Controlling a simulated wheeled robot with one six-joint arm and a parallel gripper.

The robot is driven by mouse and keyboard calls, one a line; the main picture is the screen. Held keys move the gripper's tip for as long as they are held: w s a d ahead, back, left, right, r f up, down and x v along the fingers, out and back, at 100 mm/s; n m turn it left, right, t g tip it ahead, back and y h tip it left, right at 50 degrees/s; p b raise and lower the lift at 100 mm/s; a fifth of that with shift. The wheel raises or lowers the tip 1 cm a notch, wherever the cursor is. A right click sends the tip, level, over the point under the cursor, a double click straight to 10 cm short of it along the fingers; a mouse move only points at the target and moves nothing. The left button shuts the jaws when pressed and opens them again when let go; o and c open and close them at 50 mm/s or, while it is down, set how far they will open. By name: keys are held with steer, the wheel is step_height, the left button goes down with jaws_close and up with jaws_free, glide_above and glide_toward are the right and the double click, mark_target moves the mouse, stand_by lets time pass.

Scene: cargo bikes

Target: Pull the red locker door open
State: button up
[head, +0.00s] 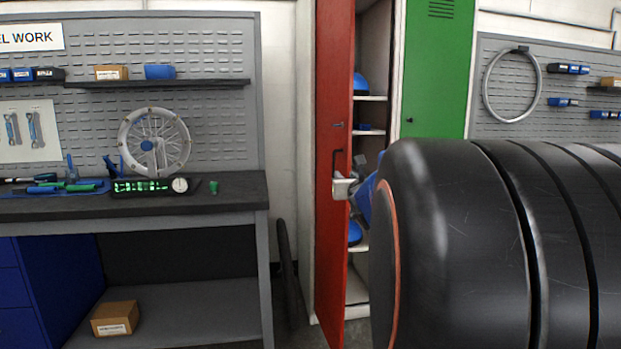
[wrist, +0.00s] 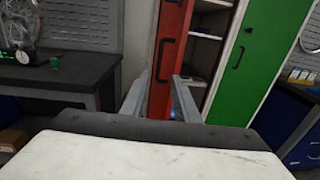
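The red locker door (head: 331,250) stands partly open, swung out, with its shelves visible to its right. Its dark bar handle (head: 337,168) is on the outer face, near the free edge. My gripper (head: 343,188) is at the door's free edge, by the lower end of the handle. In the wrist view my gripper (wrist: 161,78) is open, with its two fingers apart and the red door (wrist: 167,92) showing between them. The handle (wrist: 164,58) appears above the fingertips there. I cannot tell whether either finger touches the door.
The green locker door (head: 437,70) is shut to the right. The locker shelves (head: 370,98) hold blue items. A workbench (head: 230,190) with a wheel and tools stands left. A dark tyre-like thing (head: 285,270) leans beside the bench.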

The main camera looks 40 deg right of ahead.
steer(key=c, duration=0.4)
steer(key=shift+d+r, duration=0.15)
steer(key=shift+d, duration=0.1)
jaws_close()
steer(key=s+d+n+t+y, duration=0.3)
steer(key=d+n+y, duration=0.4)
steer(key=d+n, duration=1.25)
steer(key=w+a+n, duration=0.3)
steer(key=w+a, duration=0.2)
steer(key=w, duration=0.6)
steer(key=shift+a, duration=0.2)
